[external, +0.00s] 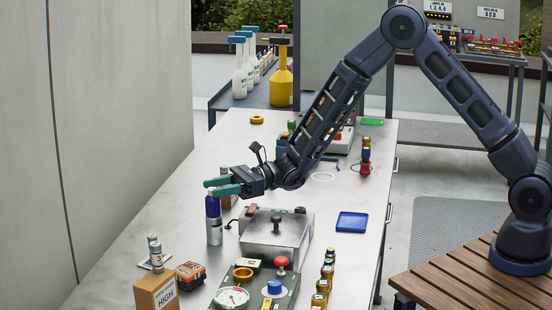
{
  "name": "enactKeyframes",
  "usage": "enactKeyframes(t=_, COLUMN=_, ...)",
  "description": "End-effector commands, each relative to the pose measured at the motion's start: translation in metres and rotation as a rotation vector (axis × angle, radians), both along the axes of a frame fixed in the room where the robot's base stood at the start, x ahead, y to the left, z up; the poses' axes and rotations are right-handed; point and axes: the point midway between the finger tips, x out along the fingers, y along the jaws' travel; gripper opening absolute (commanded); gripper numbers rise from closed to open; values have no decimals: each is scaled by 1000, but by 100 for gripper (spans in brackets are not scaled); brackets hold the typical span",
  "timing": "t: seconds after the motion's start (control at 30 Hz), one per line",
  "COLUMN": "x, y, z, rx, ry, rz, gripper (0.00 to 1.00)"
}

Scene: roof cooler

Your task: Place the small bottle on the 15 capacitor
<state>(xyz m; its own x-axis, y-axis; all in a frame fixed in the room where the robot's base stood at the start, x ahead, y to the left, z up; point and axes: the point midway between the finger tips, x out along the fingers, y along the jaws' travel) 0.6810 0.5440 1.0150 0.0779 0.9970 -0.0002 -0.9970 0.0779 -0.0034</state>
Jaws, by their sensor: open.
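A blue-topped silver bottle or can (214,230) stands upright on the metal table (120,262), left of the grey box. My gripper (217,186), with teal fingers, is open at the top of this bottle; I cannot tell whether the fingers straddle it or are just in front of or above it. Small silver cylinders (156,260) stand at the front left on a pale pad. Several small amber bottles with dark caps (324,285) stand in a row at the front right. No number 15 is legible, so I cannot tell which thing is the 15 capacitor.
A grey metal box (275,240) with a black knob stands mid-table. In front is a green panel (258,290) with a gauge and knobs. A brown box marked HIGH (157,292) and an orange-black block (190,275) stand left. A blue tray (352,222) lies right.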

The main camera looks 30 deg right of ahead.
Motion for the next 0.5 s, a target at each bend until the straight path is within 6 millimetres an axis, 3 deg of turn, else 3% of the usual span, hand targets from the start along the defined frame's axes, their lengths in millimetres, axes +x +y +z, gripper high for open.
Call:
enactKeyframes(t=0.3, x=-4, y=-63, z=0, rx=0, ry=1, rz=-2, gripper=42)
enactKeyframes(t=0.5, x=-6, y=-90, z=1, rx=1, ry=0, rz=-1, gripper=42)
